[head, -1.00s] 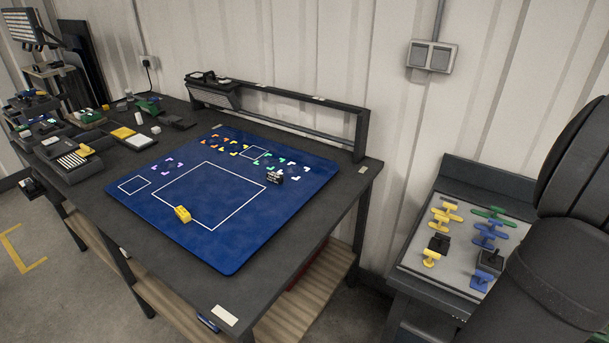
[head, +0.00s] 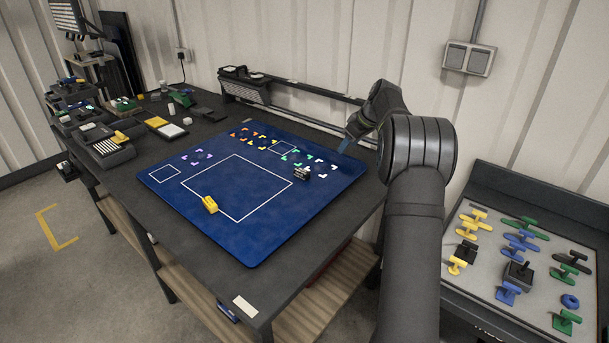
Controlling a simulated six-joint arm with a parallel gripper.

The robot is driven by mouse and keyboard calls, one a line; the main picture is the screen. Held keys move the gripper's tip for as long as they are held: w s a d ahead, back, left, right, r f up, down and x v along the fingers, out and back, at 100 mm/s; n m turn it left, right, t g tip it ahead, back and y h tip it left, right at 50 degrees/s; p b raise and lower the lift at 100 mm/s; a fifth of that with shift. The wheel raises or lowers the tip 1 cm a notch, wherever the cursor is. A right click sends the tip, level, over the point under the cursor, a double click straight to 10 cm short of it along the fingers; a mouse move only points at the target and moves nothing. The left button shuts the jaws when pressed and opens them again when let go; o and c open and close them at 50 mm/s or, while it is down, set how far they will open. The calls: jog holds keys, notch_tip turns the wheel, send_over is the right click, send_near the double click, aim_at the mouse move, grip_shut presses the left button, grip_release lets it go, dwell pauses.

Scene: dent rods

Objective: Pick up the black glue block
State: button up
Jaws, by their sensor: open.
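Several small black things could be the black glue block, and I cannot tell which it is. A small black block with white marks (head: 302,173) sits on the blue mat (head: 250,240), near the right corner of the large white square. On the side tray at right are a black block (head: 466,252), a larger black block with a knob (head: 518,274) and a dark tab (head: 572,262).
A yellow block (head: 210,204) lies on the mat's left front. Small coloured corner pieces (head: 258,136) lie along the mat's back. A dark rail (head: 300,103) stands behind. Yellow, blue and green tabs fill the side tray (head: 480,290). The mat's middle is clear.

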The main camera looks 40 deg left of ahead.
jog(key=n, duration=0.1)
send_near(303, 171)
jog(key=x, duration=0.3)
jog(key=shift+w+d+f, duration=0.2)
jog(key=shift+d, duration=0.05)
jog(key=shift+a+x, duration=0.15)
jog(key=shift+x, duration=1.4)
jog(key=shift+a+x, duration=0.2)
jog(key=shift+x, duration=1.35)
jog(key=shift+s+r, duration=0.2)
jog(key=c, duration=1.1)
jog(key=shift+o, duration=0.2)
